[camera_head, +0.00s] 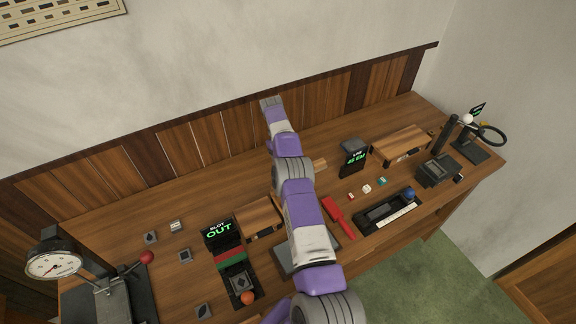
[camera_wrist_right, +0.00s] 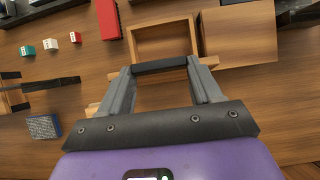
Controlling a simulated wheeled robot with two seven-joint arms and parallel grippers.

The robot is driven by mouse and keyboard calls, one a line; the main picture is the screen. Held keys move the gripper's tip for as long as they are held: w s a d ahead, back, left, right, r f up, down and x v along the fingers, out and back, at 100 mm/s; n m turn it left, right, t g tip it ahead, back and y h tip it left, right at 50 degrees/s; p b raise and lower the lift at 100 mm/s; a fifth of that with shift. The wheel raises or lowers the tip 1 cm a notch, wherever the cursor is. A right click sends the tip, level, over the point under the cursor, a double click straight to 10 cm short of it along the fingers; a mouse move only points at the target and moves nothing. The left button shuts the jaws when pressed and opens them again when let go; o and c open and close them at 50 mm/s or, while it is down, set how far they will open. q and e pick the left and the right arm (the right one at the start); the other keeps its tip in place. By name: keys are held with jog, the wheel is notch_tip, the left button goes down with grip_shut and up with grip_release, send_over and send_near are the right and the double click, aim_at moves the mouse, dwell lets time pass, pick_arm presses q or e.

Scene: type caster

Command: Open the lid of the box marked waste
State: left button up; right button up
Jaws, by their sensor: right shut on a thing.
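My right arm reaches up the middle of the head view. Its gripper shows in the right wrist view (camera_wrist_right: 160,72), shut with a dark bar (camera_wrist_right: 160,64) between its fingertips. Just beyond the bar is an open-topped wooden frame or box (camera_wrist_right: 165,38); my arm hides it in the head view. A wooden box (camera_head: 258,217) with a dark front latch stands left of my arm, and another (camera_head: 401,142) stands at the right. No "waste" marking is readable, and I cannot tell which box the bar belongs to. My left gripper is not in view.
A red block (camera_head: 338,218), small dice (camera_head: 366,188) and a black tray (camera_head: 388,212) lie right of my arm. A sign reading OUT (camera_head: 218,230) and a dial gauge (camera_head: 54,264) stand left. A wood-panelled wall (camera_head: 190,147) closes off the back.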

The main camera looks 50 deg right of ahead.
jog(key=shift+w+a+f, duration=0.15)
jog(key=shift+f, duration=0.25)
jog(key=o, duration=1.5)
jog(key=shift+w+a, duration=0.1)
jog(key=shift+d+f, duration=0.1)
jog(key=shift+d, duration=0.25)
